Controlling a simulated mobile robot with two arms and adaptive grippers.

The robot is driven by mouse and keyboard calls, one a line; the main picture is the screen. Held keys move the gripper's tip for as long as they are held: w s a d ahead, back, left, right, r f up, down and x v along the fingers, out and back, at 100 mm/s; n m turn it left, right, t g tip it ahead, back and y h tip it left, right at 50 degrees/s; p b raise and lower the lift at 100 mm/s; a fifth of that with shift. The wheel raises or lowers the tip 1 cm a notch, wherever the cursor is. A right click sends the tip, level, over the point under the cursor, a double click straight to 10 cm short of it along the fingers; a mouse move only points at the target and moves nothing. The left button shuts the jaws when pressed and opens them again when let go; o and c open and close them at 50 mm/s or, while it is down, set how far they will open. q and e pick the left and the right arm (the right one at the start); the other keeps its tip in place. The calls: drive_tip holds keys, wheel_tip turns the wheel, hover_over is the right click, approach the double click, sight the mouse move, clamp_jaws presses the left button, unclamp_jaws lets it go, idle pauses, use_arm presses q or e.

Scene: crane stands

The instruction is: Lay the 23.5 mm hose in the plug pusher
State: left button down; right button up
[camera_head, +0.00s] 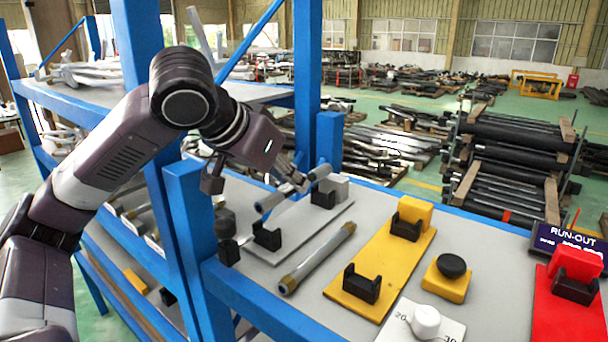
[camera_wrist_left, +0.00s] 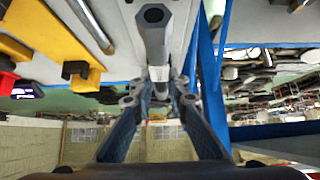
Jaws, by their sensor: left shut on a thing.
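My left gripper (camera_head: 292,180) is shut on a grey hose (camera_head: 270,201), held above the back left of the bench. I cannot tell from the frames which stand is the plug pusher. My right gripper is out of view.
Another grey hose with brass-coloured ends (camera_head: 318,258) lies on the bench. Beside it are a yellow cradle stand (camera_head: 378,262), a yellow box with black knob (camera_head: 447,285), a white dial (camera_head: 426,320) and a red stand (camera_head: 560,320). A blue post (camera_head: 190,230) rises at the left.

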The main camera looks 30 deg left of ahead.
sight(291, 194)
use_arm(q)
drive_tip(key=shift+s+d+r, duration=0.1)
drive_tip(key=shift+s+r, duration=0.1)
drive_tip(key=shift+s, duration=0.15)
drive_tip(key=shift+w+f+p, duration=0.15)
drive_tip(key=shift+w+p, duration=0.05)
drive_tip(key=shift+p, duration=0.1)
drive_tip(key=shift+f+b, duration=0.6)
drive_tip(key=shift+f, duration=0.65)
drive_tip(key=shift+f+b, duration=0.5)
drive_tip(key=shift+b, duration=0.1)
drive_tip(key=shift+f, duration=0.25)
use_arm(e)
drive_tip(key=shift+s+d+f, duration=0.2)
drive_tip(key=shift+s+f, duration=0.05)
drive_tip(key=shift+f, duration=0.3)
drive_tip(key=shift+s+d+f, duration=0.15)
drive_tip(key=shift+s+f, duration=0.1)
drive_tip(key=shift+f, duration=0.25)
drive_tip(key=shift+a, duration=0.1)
use_arm(q)
drive_tip(key=c, duration=1.8)
unclamp_jaws()
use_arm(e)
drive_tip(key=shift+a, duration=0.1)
